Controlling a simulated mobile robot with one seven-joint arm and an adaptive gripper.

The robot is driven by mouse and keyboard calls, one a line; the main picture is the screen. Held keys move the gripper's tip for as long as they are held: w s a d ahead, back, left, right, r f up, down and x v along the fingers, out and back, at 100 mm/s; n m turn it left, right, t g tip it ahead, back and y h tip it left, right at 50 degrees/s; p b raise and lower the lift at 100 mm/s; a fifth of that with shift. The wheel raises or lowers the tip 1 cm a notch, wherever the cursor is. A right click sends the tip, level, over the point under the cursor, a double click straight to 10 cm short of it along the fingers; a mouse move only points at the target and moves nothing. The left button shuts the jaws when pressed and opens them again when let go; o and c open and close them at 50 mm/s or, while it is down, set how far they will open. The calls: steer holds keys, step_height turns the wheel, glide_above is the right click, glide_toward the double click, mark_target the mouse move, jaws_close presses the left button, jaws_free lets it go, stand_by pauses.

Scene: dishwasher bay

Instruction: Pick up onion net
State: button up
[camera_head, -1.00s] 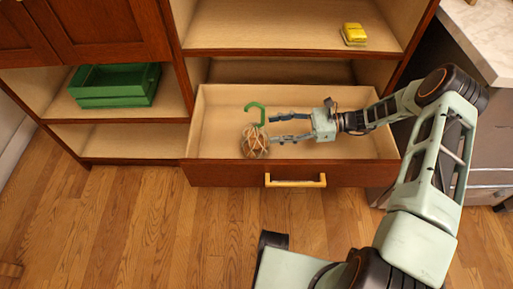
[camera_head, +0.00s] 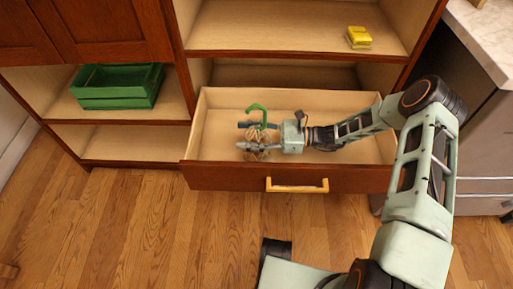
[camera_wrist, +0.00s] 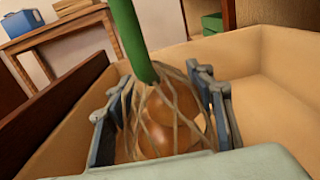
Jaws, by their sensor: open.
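The onion net (camera_wrist: 168,125) holds brown onions in pale mesh and has a green hook-shaped handle (camera_head: 257,110) standing up from it. It sits in the left part of the open drawer (camera_head: 340,168). My gripper (camera_head: 241,136) is inside the drawer with its fingers pointing left, one on each side of the net. In the wrist view the net lies between the two blue-grey fingers (camera_wrist: 160,115), with mesh close to both. The jaws are open. In the head view the fingers and gripper body partly hide the net.
The drawer has a yellow handle (camera_head: 297,185) on its front. Its walls surround my gripper, and its right part is empty. A green crate (camera_head: 117,88) stands on the left shelf. A yellow packet (camera_head: 358,38) lies on the shelf above the drawer.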

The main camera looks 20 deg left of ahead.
steer(key=shift+x, duration=1.1)
jaws_close()
